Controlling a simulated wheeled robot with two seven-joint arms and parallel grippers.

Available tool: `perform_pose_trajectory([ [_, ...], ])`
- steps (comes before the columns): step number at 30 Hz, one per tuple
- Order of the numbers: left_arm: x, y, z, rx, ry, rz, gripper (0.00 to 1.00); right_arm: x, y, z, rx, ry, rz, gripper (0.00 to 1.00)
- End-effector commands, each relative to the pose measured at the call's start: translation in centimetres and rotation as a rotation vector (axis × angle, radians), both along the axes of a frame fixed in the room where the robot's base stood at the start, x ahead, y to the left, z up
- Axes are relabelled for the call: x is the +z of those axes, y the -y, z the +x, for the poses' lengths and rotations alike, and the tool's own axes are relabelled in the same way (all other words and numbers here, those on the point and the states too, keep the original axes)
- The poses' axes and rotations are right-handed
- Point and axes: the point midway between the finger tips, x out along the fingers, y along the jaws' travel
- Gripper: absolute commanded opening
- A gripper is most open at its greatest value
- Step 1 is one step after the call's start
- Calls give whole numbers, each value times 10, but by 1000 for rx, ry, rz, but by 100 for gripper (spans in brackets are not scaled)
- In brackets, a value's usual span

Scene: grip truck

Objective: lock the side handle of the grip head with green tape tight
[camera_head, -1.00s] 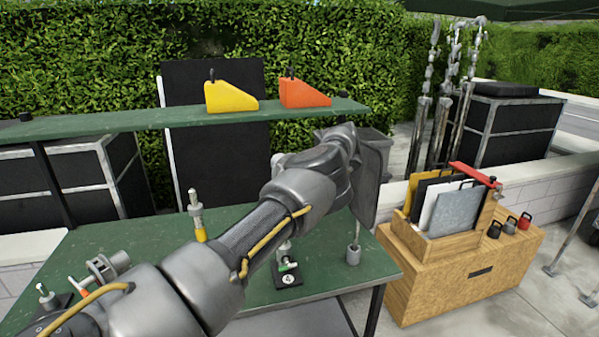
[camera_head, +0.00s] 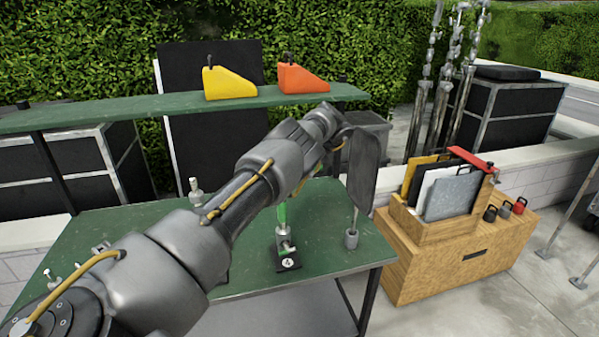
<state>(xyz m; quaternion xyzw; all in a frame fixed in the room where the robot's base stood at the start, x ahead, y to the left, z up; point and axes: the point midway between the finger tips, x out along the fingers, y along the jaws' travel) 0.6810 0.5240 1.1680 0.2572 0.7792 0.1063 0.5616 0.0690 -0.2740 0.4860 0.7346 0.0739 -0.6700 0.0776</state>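The grip head with green tape (camera_head: 285,246) stands upright on a black base marked 4 on the green workbench (camera_head: 330,262). The green tape shows above its silver body, and the top is hidden behind my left arm. The handle's exact angle is too small to tell. My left arm comes in from the lower left and crosses the picture. My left gripper (camera_head: 337,132) is up and right of this grip head, apart from it, beside a dark flat panel. Its fingers are not clear enough to tell open from shut. My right gripper is not in view.
The dark panel (camera_head: 363,172) stands on a thin rod in a small grey holder (camera_head: 351,239). Another grip head (camera_head: 195,188) is mostly hidden behind my arm. Yellow (camera_head: 229,84) and orange (camera_head: 302,79) wedges sit on a shelf. A wooden crate (camera_head: 440,262) stands right of the bench.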

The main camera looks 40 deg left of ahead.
Motion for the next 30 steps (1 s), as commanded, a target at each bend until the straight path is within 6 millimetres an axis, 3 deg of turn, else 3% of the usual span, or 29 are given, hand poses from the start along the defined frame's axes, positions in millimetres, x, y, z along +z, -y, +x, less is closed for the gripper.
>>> perform_pose_trajectory([
  [26, 1, -1, 0, 1, 0, -6, 0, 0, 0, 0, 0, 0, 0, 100],
  [27, 1, -1, 0, 1, 0, -6, 24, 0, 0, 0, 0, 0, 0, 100],
  [30, 0, 0, 0, 1, -1, -7, 37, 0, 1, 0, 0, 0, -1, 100],
])
